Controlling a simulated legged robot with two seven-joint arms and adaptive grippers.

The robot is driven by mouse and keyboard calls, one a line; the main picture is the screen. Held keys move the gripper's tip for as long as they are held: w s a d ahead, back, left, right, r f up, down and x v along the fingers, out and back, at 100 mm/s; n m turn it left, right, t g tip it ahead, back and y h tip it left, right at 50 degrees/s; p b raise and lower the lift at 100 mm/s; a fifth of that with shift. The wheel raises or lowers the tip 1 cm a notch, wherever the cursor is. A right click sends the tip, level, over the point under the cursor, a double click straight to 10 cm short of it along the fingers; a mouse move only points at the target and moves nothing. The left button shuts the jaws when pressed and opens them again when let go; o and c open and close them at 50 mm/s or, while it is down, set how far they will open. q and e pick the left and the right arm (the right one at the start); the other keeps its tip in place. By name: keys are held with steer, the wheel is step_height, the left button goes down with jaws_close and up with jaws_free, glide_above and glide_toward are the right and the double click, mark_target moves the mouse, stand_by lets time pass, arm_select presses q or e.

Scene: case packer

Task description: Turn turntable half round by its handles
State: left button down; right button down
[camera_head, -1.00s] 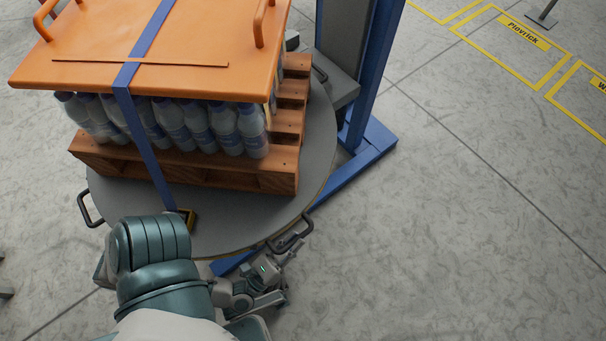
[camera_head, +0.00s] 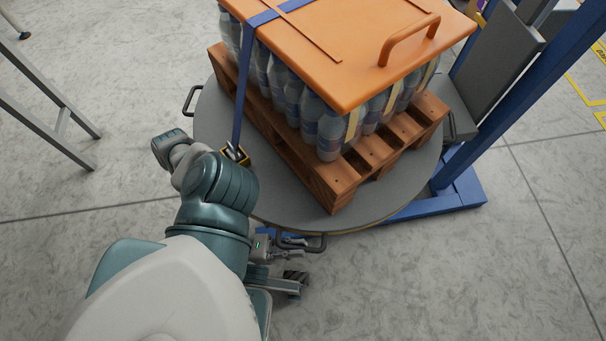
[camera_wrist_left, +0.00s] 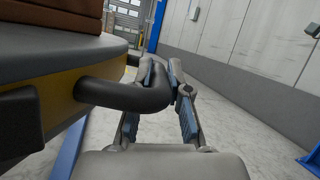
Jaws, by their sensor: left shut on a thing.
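The grey round turntable (camera_head: 225,125) carries a wooden pallet (camera_head: 300,170) loaded with bottles under an orange lid. A black handle (camera_head: 190,100) sticks out of its left rim. Another handle (camera_head: 312,246) is on the near rim. My left gripper (camera_head: 287,245) is at this near handle, partly hidden by my arm and the rim. In the left wrist view the black handle (camera_wrist_left: 125,95) runs from the yellow rim in between the blue-padded fingers of the left gripper (camera_wrist_left: 162,80), which are shut around it. My right gripper does not show.
A blue strap (camera_head: 243,90) runs over the load down to the turntable. A blue column (camera_head: 520,90) with its base (camera_head: 440,200) stands at the right. A grey metal frame (camera_head: 45,110) stands at the far left. The floor on the right front is clear.

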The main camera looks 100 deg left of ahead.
arm_select(q)
steer(key=shift+r, duration=0.1)
steer(key=c, duration=1.1)
jaws_free()
steer(key=shift+c, duration=0.2)
steer(key=v, duration=1.2)
steer(key=shift+a, duration=0.15)
